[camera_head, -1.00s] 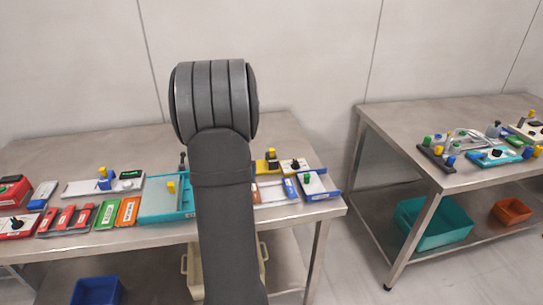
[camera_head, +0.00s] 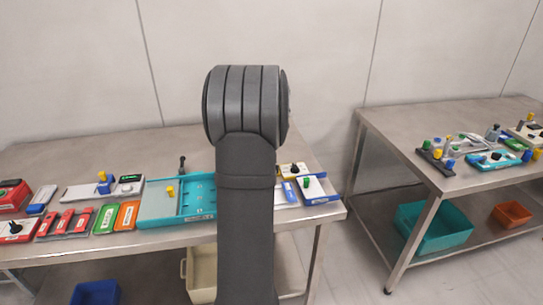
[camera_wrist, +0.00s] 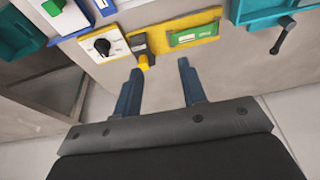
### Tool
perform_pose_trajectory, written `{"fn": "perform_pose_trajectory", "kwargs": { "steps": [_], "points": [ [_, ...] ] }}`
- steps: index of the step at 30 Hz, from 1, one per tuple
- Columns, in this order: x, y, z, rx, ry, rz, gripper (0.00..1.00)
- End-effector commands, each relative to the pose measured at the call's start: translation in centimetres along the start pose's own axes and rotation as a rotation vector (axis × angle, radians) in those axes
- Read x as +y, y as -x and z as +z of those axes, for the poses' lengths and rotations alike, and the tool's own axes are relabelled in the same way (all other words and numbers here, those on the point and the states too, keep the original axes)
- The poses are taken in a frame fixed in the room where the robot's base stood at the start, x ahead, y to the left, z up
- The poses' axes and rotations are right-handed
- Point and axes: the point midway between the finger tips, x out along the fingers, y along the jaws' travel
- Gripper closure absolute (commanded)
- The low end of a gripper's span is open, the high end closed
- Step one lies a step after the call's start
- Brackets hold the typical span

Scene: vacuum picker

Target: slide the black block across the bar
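In the wrist view, a yellow panel (camera_wrist: 206,26) lies on the metal table. A small black block (camera_wrist: 138,42) with a yellow knob (camera_wrist: 144,62) sits at its left part, and a green labelled strip (camera_wrist: 194,36) is to the right. I cannot clearly make out the bar under the block. My gripper (camera_wrist: 160,67) is open and empty, its two dark blue fingers apart. The left fingertip is close to the yellow knob in the picture; contact cannot be told. In the head view my arm hides the block, panel and gripper.
A white panel with a black dial (camera_wrist: 102,46) adjoins the yellow panel on the left. On the right is a teal tray (camera_wrist: 246,8) with a black lever (camera_wrist: 283,35). Bare table (camera_wrist: 228,62) lies between. A second table (camera_head: 390,118) stands at right.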

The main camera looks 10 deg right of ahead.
Motion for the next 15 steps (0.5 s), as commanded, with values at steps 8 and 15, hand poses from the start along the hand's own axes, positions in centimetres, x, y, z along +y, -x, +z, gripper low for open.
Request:
{"fn": "perform_pose_trajectory", "kwargs": {
  "steps": [8,15],
  "points": [
    [5.0,2.9,-3.2,0.114,0.017,0.018,0.62],
    [4.9,-1.4,-3.6,0.110,0.017,0.017,0.62]
  ]
}}
